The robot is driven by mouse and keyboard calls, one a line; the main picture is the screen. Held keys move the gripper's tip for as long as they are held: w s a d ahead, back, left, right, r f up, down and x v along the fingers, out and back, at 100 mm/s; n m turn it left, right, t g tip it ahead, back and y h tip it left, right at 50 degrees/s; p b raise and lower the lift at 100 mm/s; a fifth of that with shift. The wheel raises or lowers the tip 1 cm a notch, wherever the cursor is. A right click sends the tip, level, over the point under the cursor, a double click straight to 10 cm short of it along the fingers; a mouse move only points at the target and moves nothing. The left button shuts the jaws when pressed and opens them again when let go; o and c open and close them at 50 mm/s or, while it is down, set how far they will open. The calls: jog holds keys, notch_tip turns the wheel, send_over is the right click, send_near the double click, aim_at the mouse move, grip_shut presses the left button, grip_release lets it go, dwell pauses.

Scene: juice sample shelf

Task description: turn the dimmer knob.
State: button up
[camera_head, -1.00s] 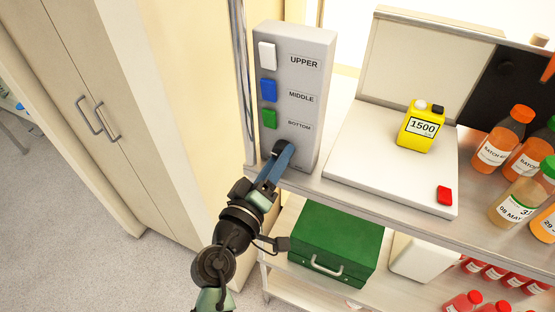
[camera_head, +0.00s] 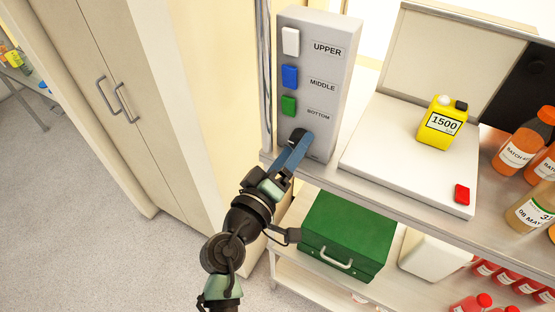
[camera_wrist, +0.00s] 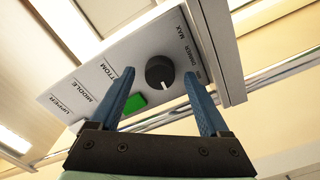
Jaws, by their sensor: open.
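The dimmer knob (camera_wrist: 160,72) is round and black with a white pointer line. In the wrist view it sits on the grey control panel (camera_wrist: 85,75), near a "DIMMER" label with "MAX" beside it. My gripper (camera_wrist: 159,76) is open, and its two blue fingers appear on either side of the knob. I see no finger touching it, and cannot tell how deep it lies between them. In the head view my gripper (camera_head: 298,146) is at the lower front of the panel (camera_head: 338,70). The fingers largely hide the knob area there.
White (camera_head: 290,41), blue (camera_head: 289,76) and green (camera_head: 288,106) switches sit above the gripper. To the right are a white scale (camera_head: 395,150), a yellow 1500 weight (camera_head: 440,122) and orange bottles (camera_head: 520,145). A green case (camera_head: 345,235) is on the shelf below.

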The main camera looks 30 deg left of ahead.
jog(key=s+b, duration=0.4)
jog(key=s, duration=0.8)
jog(key=shift+s+a, duration=0.15)
jog(key=shift+a, duration=0.05)
jog(key=w+d+r+m+t, duration=0.2)
jog(key=w+d+r+m, duration=0.2)
jog(key=r, duration=0.6)
jog(key=w+d+r+m+t, duration=0.1)
jog(key=w+d+r+m, duration=0.3)
jog(key=r, duration=0.5)
jog(key=s+d+r+m+t, duration=0.1)
jog(key=s+d+r+t, duration=0.1)
jog(key=r, duration=0.5)
jog(key=s+d+r+m+t, duration=0.1)
jog(key=d+r, duration=0.3)
jog(key=r, duration=0.4)
jog(key=s+d+r+t, duration=0.3)
jog(key=s+r, duration=0.1)
jog(key=r, duration=0.3)
jog(key=shift+r+m+y, duration=0.2)
jog(key=shift+m+y, duration=0.1)
jog(key=shift+m, duration=0.1)
